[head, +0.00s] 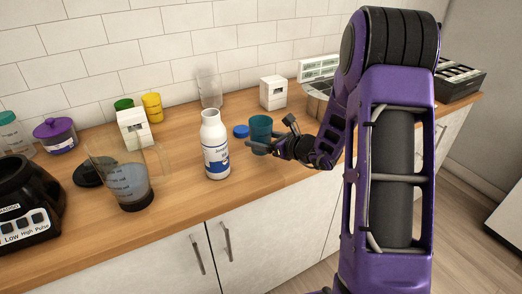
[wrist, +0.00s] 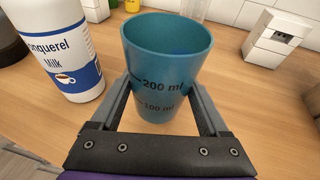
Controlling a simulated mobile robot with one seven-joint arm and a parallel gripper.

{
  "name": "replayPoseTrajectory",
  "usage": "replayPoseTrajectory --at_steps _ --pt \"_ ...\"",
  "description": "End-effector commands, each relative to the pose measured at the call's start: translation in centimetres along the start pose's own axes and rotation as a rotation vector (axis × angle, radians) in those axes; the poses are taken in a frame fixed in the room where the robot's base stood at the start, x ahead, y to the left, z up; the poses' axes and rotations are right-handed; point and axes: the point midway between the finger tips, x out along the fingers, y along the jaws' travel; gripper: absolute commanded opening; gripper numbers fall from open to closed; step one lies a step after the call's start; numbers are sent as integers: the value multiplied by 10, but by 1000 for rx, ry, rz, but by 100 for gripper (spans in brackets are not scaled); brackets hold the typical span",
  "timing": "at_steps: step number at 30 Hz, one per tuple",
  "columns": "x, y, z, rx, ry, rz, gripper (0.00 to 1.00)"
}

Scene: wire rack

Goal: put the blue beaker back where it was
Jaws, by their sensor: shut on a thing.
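The blue beaker (head: 261,130) is a teal cup with volume marks, upright near the front of the wooden counter in the head view. My gripper (head: 250,146) is shut on it from the right. In the wrist view the beaker (wrist: 165,75) stands between the two fingers of my gripper (wrist: 155,105), its open rim facing up and its inside empty. I cannot tell whether its base touches the counter.
A white milk bottle (head: 214,145) stands close to the left of the beaker. A blue lid (head: 241,131) lies behind it. A clear glass (head: 210,90) and a white block (head: 273,92) are further back. A blender jug (head: 130,185) is at the left.

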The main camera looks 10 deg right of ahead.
Motion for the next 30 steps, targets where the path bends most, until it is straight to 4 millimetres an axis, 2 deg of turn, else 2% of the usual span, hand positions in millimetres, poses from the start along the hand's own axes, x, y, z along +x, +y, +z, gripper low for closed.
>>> replayPoseTrajectory --at_steps 8,20,21,24,30 --pt "10 0 -34 2 2 0 16" --pt "12 0 -39 0 0 -1 16" --pt "11 0 -38 0 0 -1 84" --pt "11 0 -38 0 0 -1 100" --pt "11 0 -37 0 0 -1 100"
